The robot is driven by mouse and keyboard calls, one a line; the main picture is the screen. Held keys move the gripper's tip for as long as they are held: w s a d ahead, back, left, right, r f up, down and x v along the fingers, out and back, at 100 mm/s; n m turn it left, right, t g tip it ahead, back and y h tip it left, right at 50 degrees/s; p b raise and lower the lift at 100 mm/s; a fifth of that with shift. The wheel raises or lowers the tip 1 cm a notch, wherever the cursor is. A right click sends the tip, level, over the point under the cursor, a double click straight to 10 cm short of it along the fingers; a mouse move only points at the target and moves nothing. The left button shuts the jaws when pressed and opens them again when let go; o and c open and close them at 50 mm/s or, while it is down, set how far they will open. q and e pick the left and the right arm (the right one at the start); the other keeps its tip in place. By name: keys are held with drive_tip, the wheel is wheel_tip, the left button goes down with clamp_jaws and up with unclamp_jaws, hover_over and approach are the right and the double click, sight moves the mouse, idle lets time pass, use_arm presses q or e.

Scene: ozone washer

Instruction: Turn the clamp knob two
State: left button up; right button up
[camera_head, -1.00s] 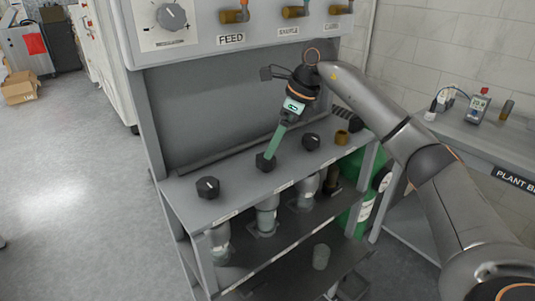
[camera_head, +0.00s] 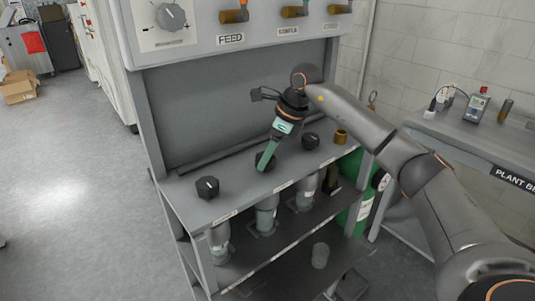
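Three black knobs stand in a row on the grey bench top (camera_head: 235,192): a left knob (camera_head: 207,187), a middle knob (camera_head: 259,164) and a right knob (camera_head: 310,141). My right gripper (camera_head: 266,161) reaches down to the middle knob, with its green fingers overlapping it and partly hiding it. The fingers are seen nearly edge-on, so I cannot tell whether they grip the knob or only lie beside it. The left and right knobs are clear of the gripper. My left gripper is not in view.
A panel with a dial (camera_head: 171,16) and brass valves overhangs the bench. A brass fitting (camera_head: 341,136) stands right of the knobs. Clear bottles (camera_head: 267,213) sit on the shelf below. A side bench (camera_head: 470,140) with instruments is at right.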

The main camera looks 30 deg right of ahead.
drive_tip(key=c, duration=0.8)
